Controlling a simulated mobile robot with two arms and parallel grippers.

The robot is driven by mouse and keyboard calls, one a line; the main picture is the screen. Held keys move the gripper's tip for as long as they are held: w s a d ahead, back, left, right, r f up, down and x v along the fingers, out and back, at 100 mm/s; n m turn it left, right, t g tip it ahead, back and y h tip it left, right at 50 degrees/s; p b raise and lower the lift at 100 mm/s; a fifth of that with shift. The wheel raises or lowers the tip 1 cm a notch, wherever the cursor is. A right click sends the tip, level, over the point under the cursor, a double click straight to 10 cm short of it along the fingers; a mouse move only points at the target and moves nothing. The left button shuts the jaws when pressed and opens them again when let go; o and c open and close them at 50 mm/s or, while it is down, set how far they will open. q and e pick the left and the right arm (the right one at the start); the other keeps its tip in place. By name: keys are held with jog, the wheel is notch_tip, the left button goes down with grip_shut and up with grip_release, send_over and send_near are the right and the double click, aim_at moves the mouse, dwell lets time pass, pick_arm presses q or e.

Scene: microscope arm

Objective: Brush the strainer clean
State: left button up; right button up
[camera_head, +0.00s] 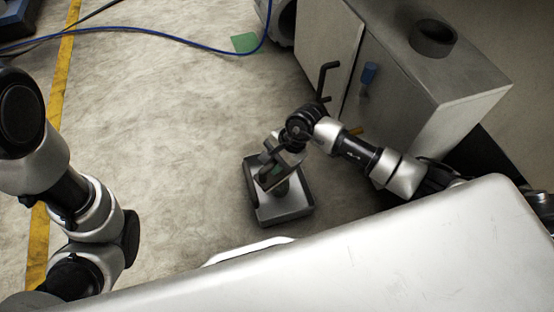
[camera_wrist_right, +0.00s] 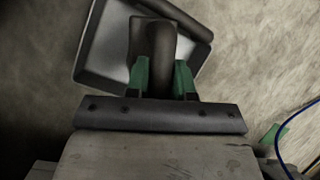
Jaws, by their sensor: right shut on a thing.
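A dark grey, square, shallow box with raised rims (camera_head: 282,214), which may be the strainer, sits low over the floor in the middle of the head view. It also shows in the right wrist view (camera_wrist_right: 92,45). My right gripper (camera_head: 275,172) is over this box, pointing down. In the right wrist view its green fingertips (camera_wrist_right: 164,78) are shut on a dark, rounded handle (camera_wrist_right: 161,42). I cannot tell whether this handle belongs to a brush or to the box. My left arm shows at the left, but its gripper is out of view. No bristles can be made out.
A grey cabinet (camera_head: 405,85) with a black handle (camera_head: 325,80) stands at the upper right, close to my right arm. A blue cable (camera_head: 150,33) crosses the floor at the top, near a green patch (camera_head: 245,43). The floor left of the box is clear.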

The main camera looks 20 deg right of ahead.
jog(key=shift+s+d+f, duration=0.1)
jog(key=shift+f, duration=0.05)
jog(key=shift+w+d+b, duration=0.25)
jog(key=shift+d, duration=0.45)
jog(key=shift+w+d+b, duration=0.2)
jog(key=shift+w+d, duration=0.05)
jog(key=shift+d, duration=0.45)
grip_shut()
jog(key=shift+s+a, duration=0.1)
jog(key=shift+s+a+p, duration=0.3)
jog(key=shift+a, duration=0.6)
jog(key=shift+s+a, duration=0.1)
jog(key=shift+a, duration=0.4)
jog(key=shift+r, duration=0.2)
jog(key=shift+w+d+b, duration=0.2)
jog(key=shift+w+d, duration=0.15)
jog(key=shift+d, duration=0.35)
jog(key=shift+w+d+b, duration=0.2)
jog(key=shift+w+d, duration=0.1)
jog(key=shift+d, duration=0.4)
